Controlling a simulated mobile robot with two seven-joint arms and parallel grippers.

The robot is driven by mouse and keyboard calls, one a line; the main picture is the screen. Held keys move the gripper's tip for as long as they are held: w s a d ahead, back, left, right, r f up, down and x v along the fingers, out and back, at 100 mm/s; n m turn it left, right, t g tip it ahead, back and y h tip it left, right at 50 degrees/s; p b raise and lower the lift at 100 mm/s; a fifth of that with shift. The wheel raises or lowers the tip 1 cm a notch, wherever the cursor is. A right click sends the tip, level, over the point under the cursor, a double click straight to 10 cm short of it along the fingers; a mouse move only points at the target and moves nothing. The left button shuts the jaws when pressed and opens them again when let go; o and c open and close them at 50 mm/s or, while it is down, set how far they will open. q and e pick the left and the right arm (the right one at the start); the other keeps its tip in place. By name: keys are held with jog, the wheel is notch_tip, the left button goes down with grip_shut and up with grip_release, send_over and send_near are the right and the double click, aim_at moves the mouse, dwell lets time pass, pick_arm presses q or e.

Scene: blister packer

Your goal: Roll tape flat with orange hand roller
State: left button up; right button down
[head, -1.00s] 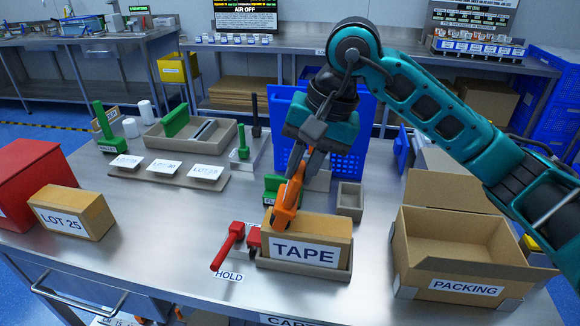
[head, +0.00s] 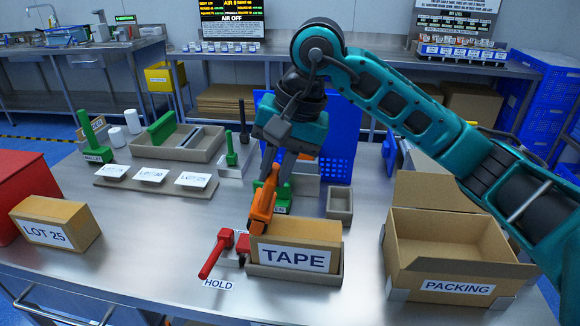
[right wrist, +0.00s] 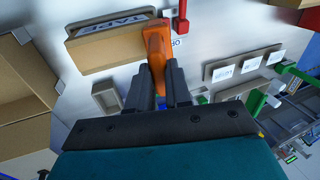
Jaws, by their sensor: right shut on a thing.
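My right gripper (head: 276,170) is shut on the orange hand roller (head: 262,205). The roller points down, with its lower end at the left end of the top of the TAPE box (head: 300,232). I cannot tell whether it touches the box. The box is brown cardboard with a TAPE label and sits in a shallow grey tray (head: 292,272). In the right wrist view the orange roller (right wrist: 155,50) is between the two dark fingers and overlaps the end of the box (right wrist: 105,47). My left gripper is not in view.
A red-handled tool (head: 215,255) lies left of the box by the HOLD label. An open PACKING carton (head: 450,255) stands at right and a LOT 25 box (head: 55,225) at left. White cards on a board (head: 155,187) lie behind. The table's front left is clear.

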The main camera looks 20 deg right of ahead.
jog(key=shift+w+a, duration=0.1)
jog(key=shift+s+d+f+b, duration=0.1)
jog(key=shift+s+d+b, duration=0.1)
jog(key=shift+d+b, duration=0.2)
jog(key=shift+w+a+b, duration=0.15)
jog(key=shift+a+b, duration=0.3)
jog(key=shift+b, duration=0.2)
dwell(0.5)
